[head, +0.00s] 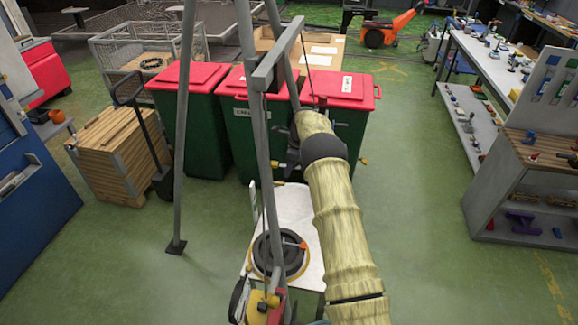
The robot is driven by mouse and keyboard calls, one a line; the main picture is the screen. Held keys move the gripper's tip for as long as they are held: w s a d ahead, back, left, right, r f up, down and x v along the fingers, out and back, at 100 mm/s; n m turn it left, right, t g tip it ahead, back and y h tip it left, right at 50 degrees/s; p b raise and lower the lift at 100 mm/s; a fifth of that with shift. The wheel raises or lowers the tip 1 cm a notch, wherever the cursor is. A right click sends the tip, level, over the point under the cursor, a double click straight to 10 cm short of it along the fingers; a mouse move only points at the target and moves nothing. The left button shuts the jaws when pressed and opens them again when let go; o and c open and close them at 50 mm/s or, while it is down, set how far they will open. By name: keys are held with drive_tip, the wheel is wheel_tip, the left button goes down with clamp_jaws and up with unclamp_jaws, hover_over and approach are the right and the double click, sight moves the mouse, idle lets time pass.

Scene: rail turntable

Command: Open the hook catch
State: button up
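I cannot clearly pick out the hook catch. A round dark turntable-like disc (271,256) with a tan rim lies on a white stand, low in the middle of the head view. A small orange-tipped lever (296,245) lies across the disc, and I cannot tell whether it is the catch. My arm, in a pale yellow sleeve, rises from the bottom and bends at a dark joint. Dark parts near its far end, beside the grey post, seem to be my gripper (287,158). Its fingers are too small and partly hidden to read, and nothing is clearly held.
A grey metal frame (180,130) with splayed legs stands in front of me. Green bins (200,130) with red lids stand behind it. Wooden crates (112,150) are at left; a shelf unit (520,190) is at right. The green floor right of my arm is clear.

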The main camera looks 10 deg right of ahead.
sight(298, 168)
drive_tip(key=shift+d, duration=0.1)
drive_tip(key=b+v, duration=0.4)
drive_tip(key=v, duration=0.8)
drive_tip(key=shift+s+b, duration=0.1)
drive_tip(key=shift+b, duration=0.2)
drive_tip(key=s+a+f+n+h+b, duration=0.1)
drive_tip(key=s+a+n, duration=0.1)
drive_tip(key=s+n, duration=0.5)
drive_tip(key=s+a+f+n+t+b, duration=0.1)
drive_tip(key=s+n, duration=0.7)
drive_tip(key=s, duration=1)
drive_tip(key=s+a+f+n+h+b, duration=0.1)
drive_tip(key=s+a+f+n, duration=0.2)
drive_tip(key=s, duration=1)
drive_tip(key=a+n, duration=0.2)
drive_tip(key=n, duration=0.3)
drive_tip(key=shift+s+a+f+h+b, duration=0.2)
drive_tip(key=shift+s+a+h+b, duration=0.05)
drive_tip(key=shift+s+h+b, duration=0.1)
